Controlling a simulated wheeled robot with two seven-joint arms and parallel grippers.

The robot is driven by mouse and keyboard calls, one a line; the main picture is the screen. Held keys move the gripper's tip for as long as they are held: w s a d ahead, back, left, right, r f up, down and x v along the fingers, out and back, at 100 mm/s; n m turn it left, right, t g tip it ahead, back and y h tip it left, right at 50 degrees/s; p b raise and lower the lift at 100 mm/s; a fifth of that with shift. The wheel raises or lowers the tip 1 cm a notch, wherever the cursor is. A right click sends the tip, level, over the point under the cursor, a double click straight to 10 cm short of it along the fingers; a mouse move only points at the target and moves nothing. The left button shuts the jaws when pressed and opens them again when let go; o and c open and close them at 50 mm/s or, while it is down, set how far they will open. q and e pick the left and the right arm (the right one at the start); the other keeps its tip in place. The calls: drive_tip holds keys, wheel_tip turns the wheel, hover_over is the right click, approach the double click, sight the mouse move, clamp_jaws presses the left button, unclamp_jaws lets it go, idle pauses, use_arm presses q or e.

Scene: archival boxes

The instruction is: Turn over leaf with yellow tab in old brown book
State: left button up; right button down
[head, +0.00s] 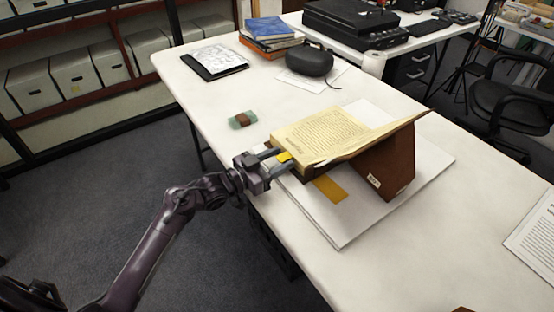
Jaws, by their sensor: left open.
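The old brown book (388,172) lies open on a white board on the table, its right cover raised at a slant. Its yellowed printed page (322,138) faces up on the left side. A small yellow tab (284,157) sticks out at the left edge of the pages. My left gripper (275,159) is at that edge, its open fingers on either side of the tab. Whether they touch the leaf cannot be told. A yellow-brown strip (329,188) lies on the board in front of the book. My right gripper is not in view.
A small green and brown object (242,120) lies left of the book. Behind are a dark case (309,61), a sketch on a dark folder (213,60) and stacked books (270,32). The white board (346,231) extends toward the front. The table's front right (440,235) is mostly clear.

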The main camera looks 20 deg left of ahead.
use_arm(q)
clamp_jaws()
drive_tip(key=shift+r, duration=0.1)
